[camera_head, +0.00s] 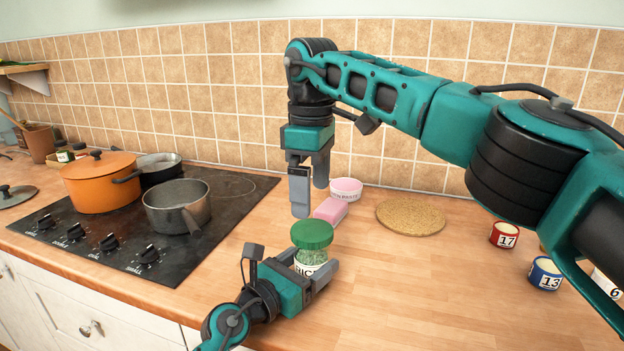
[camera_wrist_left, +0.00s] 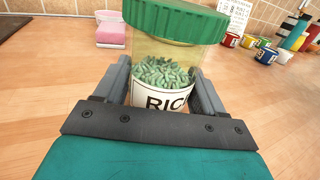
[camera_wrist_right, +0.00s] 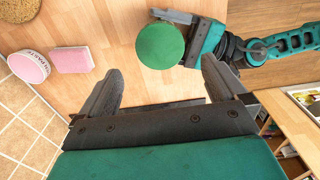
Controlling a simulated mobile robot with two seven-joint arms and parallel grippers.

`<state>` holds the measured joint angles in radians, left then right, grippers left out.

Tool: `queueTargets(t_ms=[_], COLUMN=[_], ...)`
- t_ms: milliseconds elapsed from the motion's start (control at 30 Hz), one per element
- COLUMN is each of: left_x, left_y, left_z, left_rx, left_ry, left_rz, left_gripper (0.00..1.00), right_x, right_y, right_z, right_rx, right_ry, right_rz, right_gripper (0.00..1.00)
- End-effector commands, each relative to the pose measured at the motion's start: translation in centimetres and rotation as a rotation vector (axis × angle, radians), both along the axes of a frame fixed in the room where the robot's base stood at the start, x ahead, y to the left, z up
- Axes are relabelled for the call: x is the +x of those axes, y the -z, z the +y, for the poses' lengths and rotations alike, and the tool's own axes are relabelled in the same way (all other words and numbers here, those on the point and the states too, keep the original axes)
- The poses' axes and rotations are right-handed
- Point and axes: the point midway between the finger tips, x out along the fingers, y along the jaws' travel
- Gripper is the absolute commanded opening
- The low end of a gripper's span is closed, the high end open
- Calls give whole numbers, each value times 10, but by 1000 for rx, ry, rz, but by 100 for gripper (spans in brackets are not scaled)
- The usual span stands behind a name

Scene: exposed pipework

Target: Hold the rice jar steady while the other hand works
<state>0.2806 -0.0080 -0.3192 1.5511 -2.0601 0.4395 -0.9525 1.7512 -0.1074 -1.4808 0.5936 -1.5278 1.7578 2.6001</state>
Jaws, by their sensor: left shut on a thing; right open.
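The rice jar (camera_head: 311,258) stands upright on the wooden counter, with a green lid (camera_head: 312,235) on top and a white label. The left wrist view shows green grains inside the jar (camera_wrist_left: 165,70) and part of the label. My left gripper (camera_head: 311,277) is shut on the jar's lower body, one finger on each side. My right gripper (camera_head: 310,198) is open and empty, pointing down above the counter, higher than the lid and just behind it. In the right wrist view the lid (camera_wrist_right: 160,46) shows beyond the gap between the right fingers.
A pink sponge (camera_head: 331,210), a pink-topped tub (camera_head: 346,189) and a cork mat (camera_head: 411,217) lie behind the jar. A hob with an orange pot (camera_head: 101,182) and a grey pan (camera_head: 177,205) is at left. Numbered cups (camera_head: 505,235) stand at right. The front counter is clear.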

Motion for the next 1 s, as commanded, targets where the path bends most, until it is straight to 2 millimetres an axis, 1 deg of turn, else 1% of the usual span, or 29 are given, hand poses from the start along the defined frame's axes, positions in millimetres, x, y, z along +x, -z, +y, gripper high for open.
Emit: queueTargets(t_ms=[33, 200, 400, 600, 833, 1000], left_x=[0, 0, 0, 0, 0, 0], left_y=[0, 0, 0, 0, 0, 0], left_z=[0, 0, 0, 0, 0, 0], left_rx=[1, 1, 1, 1, 1, 0], left_ry=[0, 0, 0, 0, 0, 0], left_rz=[1, 1, 1, 1, 1, 0], left_gripper=[0, 0, 0, 0, 0, 0], right_x=[0, 0, 0, 0, 0, 0], right_y=[8, 36, 61, 70, 70, 70], right_z=[-1, -1, -1, -1, -1, -1], right_rx=[-1, -2, -1, -1, -1, -1], right_ry=[1, -1, 0, -1, -1, -1], right_rz=[3, 4, 3, 0, 0, 0], right_gripper=[98, 98, 98, 98, 97, 81])
